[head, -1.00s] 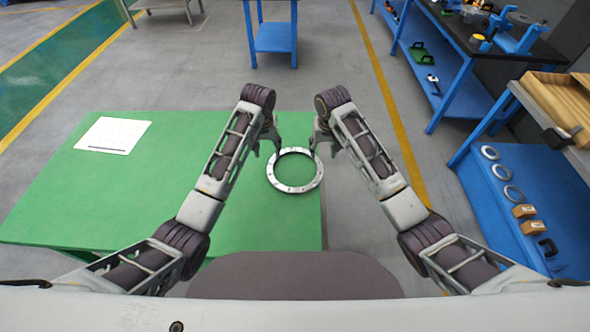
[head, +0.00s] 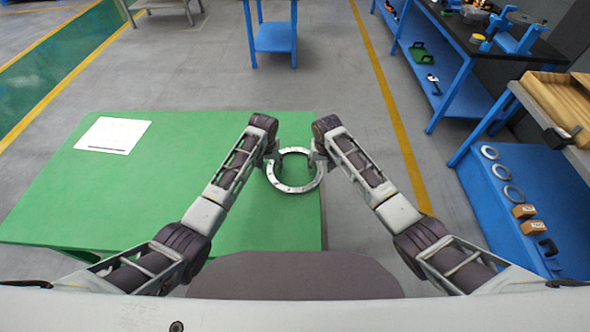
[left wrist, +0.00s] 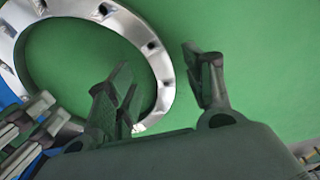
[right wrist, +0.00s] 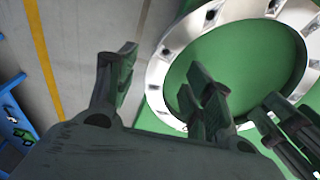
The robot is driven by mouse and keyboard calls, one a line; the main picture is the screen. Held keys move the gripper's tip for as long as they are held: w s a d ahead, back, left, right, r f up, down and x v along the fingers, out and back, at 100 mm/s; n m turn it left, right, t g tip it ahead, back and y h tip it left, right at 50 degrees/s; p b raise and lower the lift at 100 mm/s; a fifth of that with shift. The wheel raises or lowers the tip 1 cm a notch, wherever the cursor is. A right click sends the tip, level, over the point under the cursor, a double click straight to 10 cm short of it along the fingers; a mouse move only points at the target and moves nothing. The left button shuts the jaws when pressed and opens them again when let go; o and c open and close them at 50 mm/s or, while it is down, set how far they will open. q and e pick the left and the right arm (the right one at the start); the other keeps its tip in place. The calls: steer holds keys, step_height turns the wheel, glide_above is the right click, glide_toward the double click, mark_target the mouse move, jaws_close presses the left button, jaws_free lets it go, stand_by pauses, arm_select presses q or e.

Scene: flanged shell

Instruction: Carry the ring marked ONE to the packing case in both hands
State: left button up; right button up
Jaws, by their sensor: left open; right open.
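A silvery flanged ring (head: 293,188) with holes around its rim lies on the green table (head: 150,200) near its right edge. No ONE marking is readable on it. My left gripper (head: 273,160) is open at the ring's left side. In the left wrist view the rim (left wrist: 165,75) passes between its spread fingers (left wrist: 160,88). My right gripper (head: 318,158) is open at the right side. In the right wrist view the rim (right wrist: 157,85) shows between its fingers (right wrist: 158,92). Contact cannot be told. An open wooden box (head: 548,105) at the right may be the packing case.
A white sheet (head: 112,135) lies at the table's far left. A blue shelf at the right holds several small rings (head: 502,172) and small boxes (head: 523,211). A blue workbench (head: 440,60) stands behind. Grey floor (head: 370,190) is clear right of the table.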

arm_select(q)
steer(key=shift+f, duration=0.5)
arm_select(e)
steer(key=shift+w+f, duration=0.1)
steer(key=shift+f, duration=0.4)
arm_select(q)
jaws_close()
arm_select(e)
jaws_close()
arm_select(q)
steer(key=shift+w+r, duration=0.1)
steer(key=shift+w, duration=0.05)
arm_select(e)
steer(key=shift+w+r, duration=0.1)
